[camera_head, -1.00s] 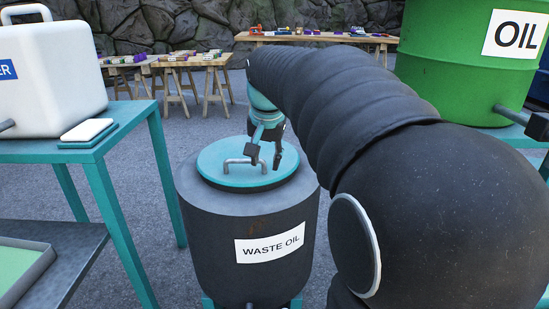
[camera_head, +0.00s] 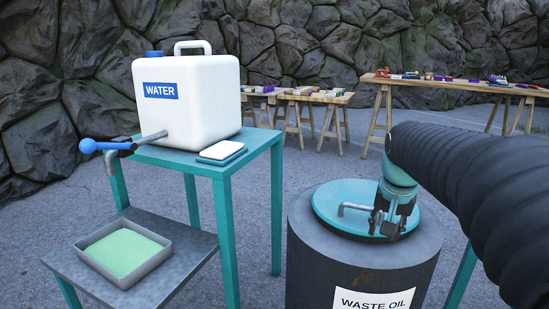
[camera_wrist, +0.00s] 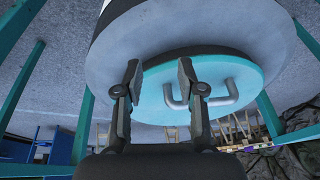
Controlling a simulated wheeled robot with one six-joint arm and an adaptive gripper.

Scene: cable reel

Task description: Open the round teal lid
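The round teal lid (camera_head: 328,197) lies flat on top of the dark grey waste oil drum (camera_head: 318,262). A grey bar handle (camera_head: 352,207) with bent ends stands on the lid; its right part is hidden behind my gripper. My gripper (camera_head: 385,229) is low over the right side of the lid, beside or around the handle's right part.
A teal table (camera_head: 250,150) with a white water container (camera_head: 190,100) and a small white-topped block (camera_head: 222,150) stands left of the drum. A lower shelf holds a tray (camera_head: 160,262) of green material. Wooden tables (camera_head: 330,98) stand far back. Open floor lies behind the drum.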

